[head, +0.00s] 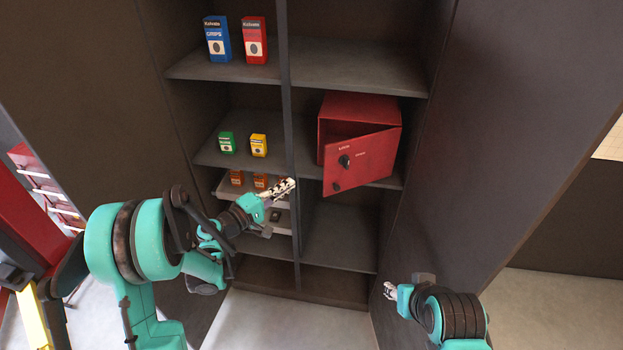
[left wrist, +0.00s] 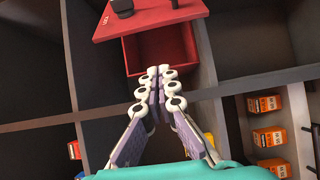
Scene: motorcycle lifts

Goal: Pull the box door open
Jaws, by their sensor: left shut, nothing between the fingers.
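The red box (head: 357,107) sits on a middle shelf in the right column of the cabinet. Its red door (head: 362,161) is partly open, swung outward, with a black knob (head: 345,161) and a second dark knob low on its front. In the left wrist view the door (left wrist: 150,17) is at the top and the box's open inside (left wrist: 162,50) shows below it. My left gripper (head: 291,186) is shut and empty, left of the door and apart from it; it also shows in the left wrist view (left wrist: 158,72). My right gripper (head: 388,291) is low at the right, far from the box; its finger state is unclear.
A vertical divider (head: 291,120) stands between the two shelf columns. Blue (head: 217,39) and red (head: 254,40) cartons, green (head: 227,142) and yellow (head: 259,145) packs, and small orange packs fill the left column. A large cabinet door (head: 480,150) stands open at right.

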